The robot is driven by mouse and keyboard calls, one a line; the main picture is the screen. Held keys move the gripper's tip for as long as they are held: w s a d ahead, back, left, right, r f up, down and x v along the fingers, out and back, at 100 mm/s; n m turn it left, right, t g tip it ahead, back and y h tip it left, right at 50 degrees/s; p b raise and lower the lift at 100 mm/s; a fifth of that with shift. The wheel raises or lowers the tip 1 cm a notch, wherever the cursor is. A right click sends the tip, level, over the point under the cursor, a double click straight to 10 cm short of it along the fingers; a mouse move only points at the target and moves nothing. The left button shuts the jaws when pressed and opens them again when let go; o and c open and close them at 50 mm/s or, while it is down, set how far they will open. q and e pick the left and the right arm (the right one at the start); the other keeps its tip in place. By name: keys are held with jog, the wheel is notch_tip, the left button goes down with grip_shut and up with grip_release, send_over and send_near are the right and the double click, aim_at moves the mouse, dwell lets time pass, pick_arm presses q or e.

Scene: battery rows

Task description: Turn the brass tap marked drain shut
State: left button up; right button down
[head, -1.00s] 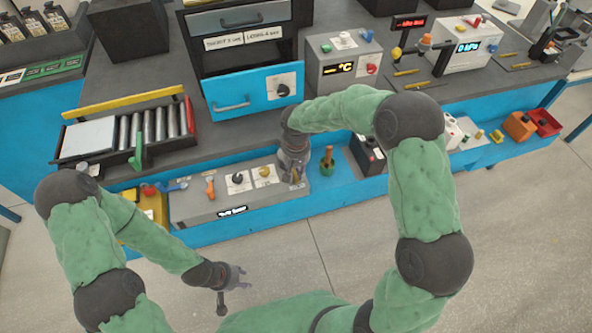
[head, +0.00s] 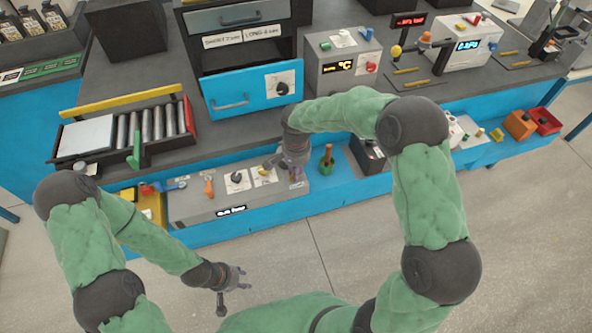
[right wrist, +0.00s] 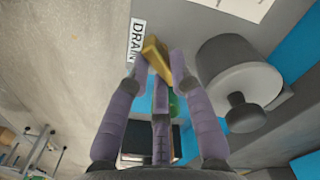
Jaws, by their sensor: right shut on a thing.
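The brass tap (right wrist: 155,54) shows as a gold lever in the right wrist view, beside a white label (right wrist: 136,42) reading DRAIN. My right gripper (right wrist: 159,72) has its purple fingers shut around the lever. In the head view my right gripper (head: 294,168) reaches down to the right end of the grey panel (head: 222,207), and its fingers largely hide the tap there. How far the tap is turned is hard to tell. My left gripper (head: 240,277) hangs empty and open in front of the bench, above the floor.
A dark grey round knob (right wrist: 240,80) stands close to the right of my fingers in the right wrist view. In the head view an orange tap (head: 209,187) sits on the panel. A green bottle (head: 327,160) stands just right of my right gripper.

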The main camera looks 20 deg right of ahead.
jog(key=m, duration=0.4)
jog(key=shift+s+m+b, duration=0.15)
jog(key=shift+m+b, duration=0.15)
jog(key=shift+s+a+m+b, duration=0.15)
jog(key=shift+m+b, duration=0.2)
jog(key=shift+m, duration=1.95)
jog(key=c, duration=1.1)
grip_release()
notch_tip(320, 180, up, 12)
